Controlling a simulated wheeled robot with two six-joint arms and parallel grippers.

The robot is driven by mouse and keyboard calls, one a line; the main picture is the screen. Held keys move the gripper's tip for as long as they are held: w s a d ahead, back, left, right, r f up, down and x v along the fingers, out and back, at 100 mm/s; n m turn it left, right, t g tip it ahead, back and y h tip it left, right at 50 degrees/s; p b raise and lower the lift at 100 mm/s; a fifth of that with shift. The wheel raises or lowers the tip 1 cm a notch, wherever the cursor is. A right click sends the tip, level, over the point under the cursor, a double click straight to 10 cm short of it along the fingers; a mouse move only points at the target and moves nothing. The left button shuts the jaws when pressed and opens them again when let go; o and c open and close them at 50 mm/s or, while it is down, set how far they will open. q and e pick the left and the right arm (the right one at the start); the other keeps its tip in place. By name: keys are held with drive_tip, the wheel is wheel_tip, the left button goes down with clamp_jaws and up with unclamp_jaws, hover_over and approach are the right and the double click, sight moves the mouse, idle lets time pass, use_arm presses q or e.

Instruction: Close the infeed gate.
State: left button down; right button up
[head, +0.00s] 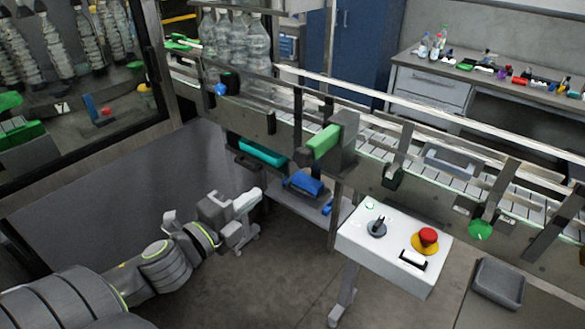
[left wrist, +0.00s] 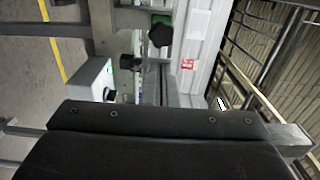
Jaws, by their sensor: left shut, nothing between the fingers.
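I cannot tell for certain which part is the infeed gate. The likeliest is the grey block with a green handle (head: 322,143) on the near side of the conveyor (head: 375,137); whether it is open or shut is unclear. My left gripper (head: 248,205) is shut and empty, in front of the conveyor, lower and to the left of the green handle, apart from it. In the left wrist view, a dark block with screws fills the lower part and hides much behind it. My right gripper is in neither view.
Clear bottles (head: 236,45) stand grouped at the conveyor's far left. A white control box (head: 395,245) with a red button (head: 428,236) stands right of my left gripper. A grey tray (head: 498,284) is at lower right. Bare floor shows between my arm and the control box.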

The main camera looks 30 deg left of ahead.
use_arm(q)
drive_tip(key=p, duration=0.2)
approach(319, 144)
drive_tip(key=shift+w+a+f, duration=0.1)
drive_tip(key=shift+a+f, duration=0.3)
drive_tip(key=shift+f, duration=0.2)
drive_tip(key=shift+a+f, duration=0.4)
drive_tip(key=shift+f, duration=0.2)
drive_tip(key=shift+w+d+f, duration=0.1)
drive_tip(key=shift+w+f, duration=0.05)
drive_tip(key=shift+w, duration=0.65)
drive_tip(key=w+b, duration=0.1)
drive_tip(key=w, duration=0.2)
drive_tip(key=w+b, duration=0.2)
drive_tip(key=w, duration=0.1)
drive_tip(key=w+b, duration=0.1)
drive_tip(key=w, duration=0.3)
drive_tip(key=shift+d+f+b, duration=0.15)
drive_tip(key=shift+d+b, duration=0.15)
drive_tip(key=shift+d, duration=0.05)
drive_tip(key=shift+w, duration=0.35)
drive_tip(key=shift+r, duration=0.4)
drive_tip(key=shift+r, duration=0.1)
